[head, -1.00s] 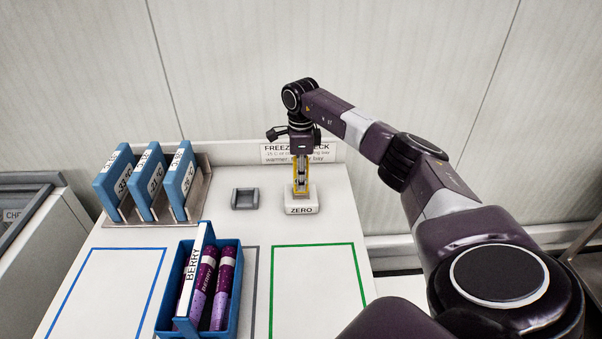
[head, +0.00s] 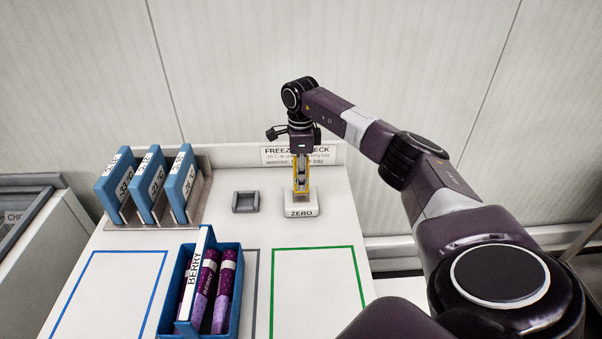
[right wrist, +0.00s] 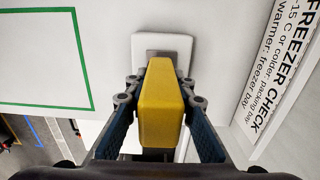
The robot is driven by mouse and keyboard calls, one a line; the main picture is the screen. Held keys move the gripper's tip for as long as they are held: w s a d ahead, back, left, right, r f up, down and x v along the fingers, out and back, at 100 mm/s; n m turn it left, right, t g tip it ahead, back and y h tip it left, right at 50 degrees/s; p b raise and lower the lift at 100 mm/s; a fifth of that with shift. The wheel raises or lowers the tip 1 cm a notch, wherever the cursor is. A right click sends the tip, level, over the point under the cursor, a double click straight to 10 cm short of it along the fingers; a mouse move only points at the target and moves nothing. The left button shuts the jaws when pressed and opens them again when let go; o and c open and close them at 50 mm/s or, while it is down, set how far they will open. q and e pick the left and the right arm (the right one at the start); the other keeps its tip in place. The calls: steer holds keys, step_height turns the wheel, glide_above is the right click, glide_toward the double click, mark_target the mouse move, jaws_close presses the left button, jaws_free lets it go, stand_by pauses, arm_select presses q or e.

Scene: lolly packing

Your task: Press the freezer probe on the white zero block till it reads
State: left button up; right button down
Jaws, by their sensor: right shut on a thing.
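My right gripper (head: 301,180) points down over the block and is shut on the yellow freezer probe (right wrist: 160,104). The probe is upright between the two fingers, its lower end at the top of the block. I cannot tell whether it touches or what it reads, as no display shows. My left gripper is not in view.
An empty grey holder (head: 246,201) stands left of the block. A rack (head: 205,203) with blue cold packs is at the back left. A blue BERRY crate (head: 166,318) holds purple lollies. Blue and green outlined areas are bare. A FREEZER CHECK sign (head: 335,154) stands behind the gripper.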

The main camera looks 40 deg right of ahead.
step_height(320, 180, up, 12)
steer(key=p, duration=0.8)
steer(key=shift+r, duration=0.25)
